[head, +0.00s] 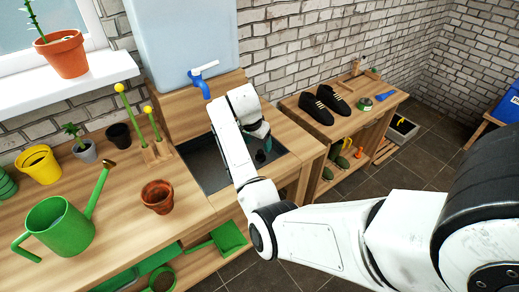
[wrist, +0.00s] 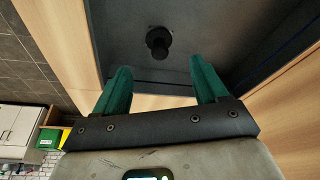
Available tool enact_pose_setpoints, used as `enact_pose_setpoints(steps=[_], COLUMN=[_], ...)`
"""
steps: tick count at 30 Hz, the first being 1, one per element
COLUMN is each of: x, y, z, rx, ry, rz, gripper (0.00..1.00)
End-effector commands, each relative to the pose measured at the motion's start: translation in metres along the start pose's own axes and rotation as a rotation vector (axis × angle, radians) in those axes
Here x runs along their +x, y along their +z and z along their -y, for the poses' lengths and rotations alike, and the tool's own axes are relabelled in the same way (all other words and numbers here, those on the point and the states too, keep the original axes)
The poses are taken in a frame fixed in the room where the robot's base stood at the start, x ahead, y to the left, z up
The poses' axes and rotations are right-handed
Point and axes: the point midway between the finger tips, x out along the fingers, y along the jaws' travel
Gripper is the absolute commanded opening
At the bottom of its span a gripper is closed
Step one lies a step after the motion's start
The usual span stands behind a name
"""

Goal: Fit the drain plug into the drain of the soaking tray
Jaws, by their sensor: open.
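The soaking tray (head: 204,170) is a dark grey basin sunk into the wooden bench; its floor also shows in the wrist view (wrist: 215,35). The black drain plug (wrist: 158,42), with a round knob, stands on the tray floor ahead of the fingertips. It also shows in the head view (head: 260,156) below my gripper. A dark round patch shows at its base; I cannot tell whether this is the drain or whether the plug is seated in it. My gripper (wrist: 160,80) has green fingers spread apart with nothing between them. In the head view, my gripper (head: 263,142) is over the tray's right part.
A blue tap (head: 201,83) stands behind the tray. A terracotta pot (head: 157,196) and a green watering can (head: 58,226) stand on the bench to the left. Black shoes (head: 325,104) sit on another bench to the right. The tray's wooden surround lies close around my gripper.

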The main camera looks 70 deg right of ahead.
Motion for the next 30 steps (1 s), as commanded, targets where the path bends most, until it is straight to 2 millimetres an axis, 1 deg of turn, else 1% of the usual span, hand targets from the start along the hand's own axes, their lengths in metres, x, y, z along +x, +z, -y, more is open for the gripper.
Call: enact_pose_setpoints(steps=[1, 3, 6, 9, 14, 30], x=[-0.009, -0.019, -0.031, -0.037, -0.040, -0.039], y=[0.000, 0.000, 0.000, 0.000, 0.000, 0.000], z=[0.001, 0.001, 0.001, 0.000, 0.000, 0.000], rx=[0.000, 0.000, 0.000, 0.000, 0.000, 0.000], ry=[-0.004, -0.004, -0.002, -0.001, 0.000, 0.000], rz=[-0.001, -0.001, -0.001, 0.000, 0.000, 0.001], gripper=[0.72, 0.72, 0.72, 0.72, 0.72, 0.72])
